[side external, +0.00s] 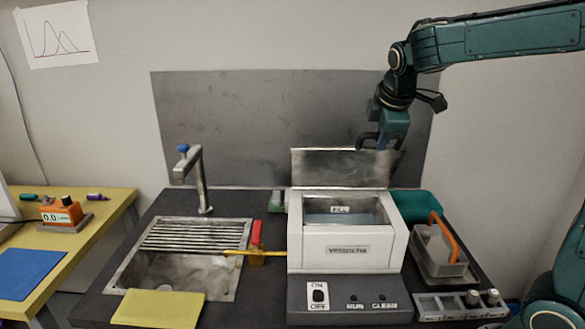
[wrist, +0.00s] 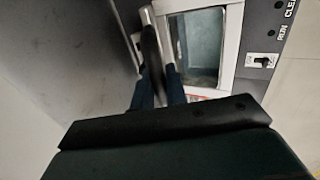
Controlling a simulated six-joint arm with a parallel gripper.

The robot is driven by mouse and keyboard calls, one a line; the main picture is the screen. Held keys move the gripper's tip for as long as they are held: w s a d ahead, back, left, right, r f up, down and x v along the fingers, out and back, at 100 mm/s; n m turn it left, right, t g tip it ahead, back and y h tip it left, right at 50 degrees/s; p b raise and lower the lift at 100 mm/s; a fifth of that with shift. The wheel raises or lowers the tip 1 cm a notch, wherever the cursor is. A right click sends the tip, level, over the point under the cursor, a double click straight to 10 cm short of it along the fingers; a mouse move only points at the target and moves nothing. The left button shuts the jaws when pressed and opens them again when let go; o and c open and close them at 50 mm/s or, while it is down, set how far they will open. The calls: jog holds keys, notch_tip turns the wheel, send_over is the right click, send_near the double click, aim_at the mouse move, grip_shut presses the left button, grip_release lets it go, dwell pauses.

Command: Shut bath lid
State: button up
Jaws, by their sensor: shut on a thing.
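The bath (side external: 335,250) is a white box with a dark water basin and a "FILL" mark inside. Its grey metal lid (side external: 335,168) stands raised, nearly upright, along the back edge. My gripper (side external: 372,143) is at the lid's top edge, right of its middle, and is shut on it. In the wrist view the lid (wrist: 150,45) shows nearly edge-on between the fingers of my gripper (wrist: 160,85), with the open bath (wrist: 200,45) to the right. The exact finger contact is partly hidden.
A sink (side external: 180,265) with a tap (side external: 195,180) is left of the bath. A grey tray with an orange handle (side external: 440,255) and a teal bin (side external: 415,205) stand right. A control panel with an ON/OFF switch (side external: 318,295) is in front. A grey panel (side external: 270,120) rises behind.

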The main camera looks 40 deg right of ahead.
dwell(0.3)
jog(key=shift+s+a+f, duration=0.9)
jog(key=shift+s+a, duration=0.05)
jog(key=shift+s+f, duration=0.1)
jog(key=shift+a+f, duration=0.1)
jog(key=shift+s+a+f, duration=0.8)
jog(key=shift+f, duration=0.2)
jog(key=shift+s+f, duration=0.1)
jog(key=shift+f, duration=0.05)
jog(key=shift+s+a+f, duration=0.35)
jog(key=shift+a+f, duration=0.05)
jog(key=shift+f, duration=0.25)
jog(key=shift+s+a+f, duration=0.35)
jog(key=shift+f, duration=0.25)
